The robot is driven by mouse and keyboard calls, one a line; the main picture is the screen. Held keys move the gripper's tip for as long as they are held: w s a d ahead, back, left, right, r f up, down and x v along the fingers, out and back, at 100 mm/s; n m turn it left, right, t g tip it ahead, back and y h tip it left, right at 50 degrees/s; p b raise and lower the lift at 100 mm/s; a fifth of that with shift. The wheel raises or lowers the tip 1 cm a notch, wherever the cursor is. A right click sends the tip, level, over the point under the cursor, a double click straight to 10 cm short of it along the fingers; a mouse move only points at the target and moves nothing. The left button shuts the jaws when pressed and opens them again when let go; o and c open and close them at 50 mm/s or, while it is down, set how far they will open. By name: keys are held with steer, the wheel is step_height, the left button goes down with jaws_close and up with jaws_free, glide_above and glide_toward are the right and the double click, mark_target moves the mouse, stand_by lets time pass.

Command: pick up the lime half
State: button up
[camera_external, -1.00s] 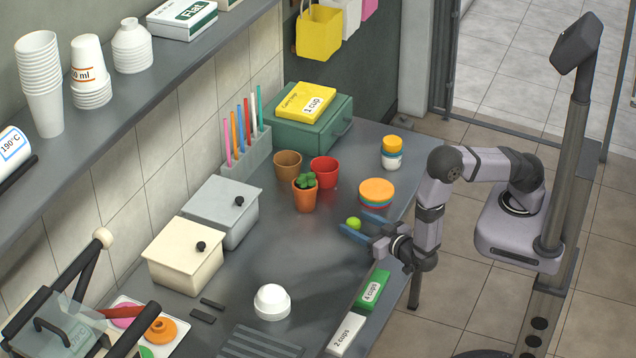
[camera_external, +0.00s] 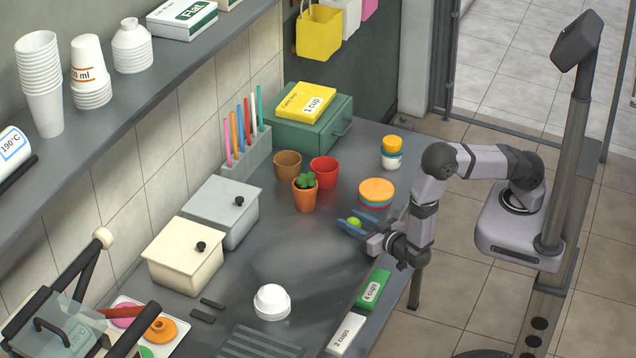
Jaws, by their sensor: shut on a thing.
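The lime half (camera_external: 354,222) is a small bright green round thing over the right part of the grey counter. My gripper (camera_external: 352,225) reaches in from the right, with its blue fingers shut on the lime half, one on each side. The near finger hides the lower part of the lime. I cannot tell whether the lime touches the counter or is just above it.
Stacked coloured discs (camera_external: 376,192) lie just behind the gripper. A potted plant (camera_external: 305,192) and a red pot (camera_external: 324,172) stand to the back left. A green box (camera_external: 372,289) lies in front. The counter middle is clear.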

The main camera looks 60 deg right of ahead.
mark_target(354, 219)
steer(key=shift+r, duration=0.15)
steer(key=shift+r+b, duration=0.3)
steer(key=shift+r, duration=4.6)
